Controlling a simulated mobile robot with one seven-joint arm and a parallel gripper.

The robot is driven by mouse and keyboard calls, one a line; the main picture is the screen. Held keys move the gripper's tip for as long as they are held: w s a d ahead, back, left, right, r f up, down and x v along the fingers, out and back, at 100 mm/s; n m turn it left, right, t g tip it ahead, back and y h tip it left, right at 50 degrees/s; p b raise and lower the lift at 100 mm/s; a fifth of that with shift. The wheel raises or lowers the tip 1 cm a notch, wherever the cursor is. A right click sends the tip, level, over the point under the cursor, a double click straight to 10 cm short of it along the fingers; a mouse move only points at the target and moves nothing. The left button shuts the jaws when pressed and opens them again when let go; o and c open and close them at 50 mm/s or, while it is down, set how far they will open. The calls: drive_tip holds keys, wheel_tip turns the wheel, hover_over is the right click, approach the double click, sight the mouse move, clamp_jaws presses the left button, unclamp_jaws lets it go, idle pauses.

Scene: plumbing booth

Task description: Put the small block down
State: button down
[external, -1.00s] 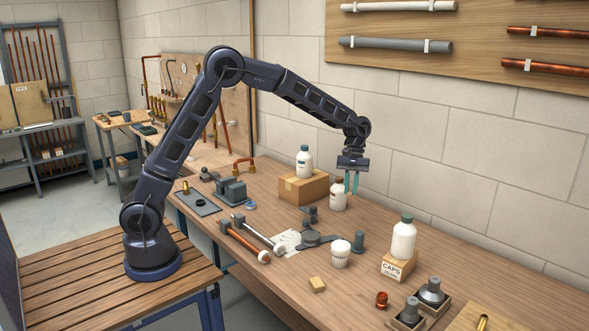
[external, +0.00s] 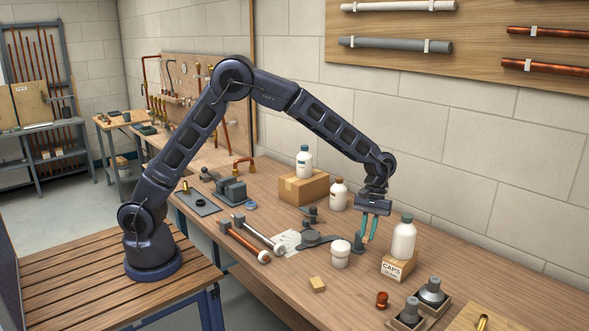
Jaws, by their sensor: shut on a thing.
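A small tan block (external: 317,285) lies on the workbench, left of the red-brown fitting and in front of the white tub. My gripper (external: 366,238) points down over the bench, to the right of the block and apart from it. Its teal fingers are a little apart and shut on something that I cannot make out. A dark grey flanged fitting (external: 357,243) stands close by the left fingertip; I cannot tell whether they touch.
A white bottle (external: 404,238) stands on a caps box (external: 397,267) right of my gripper. A white tub (external: 341,253) stands to its left. A brown-capped bottle (external: 338,194) and cardboard box (external: 304,188) are behind. Bare bench surrounds the small block.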

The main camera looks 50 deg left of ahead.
sight(362, 277)
wheel_tip(362, 277, down, 14)
drive_tip(key=shift+r, duration=0.1)
idle(0.5)
drive_tip(key=c, duration=1.4)
unclamp_jaws()
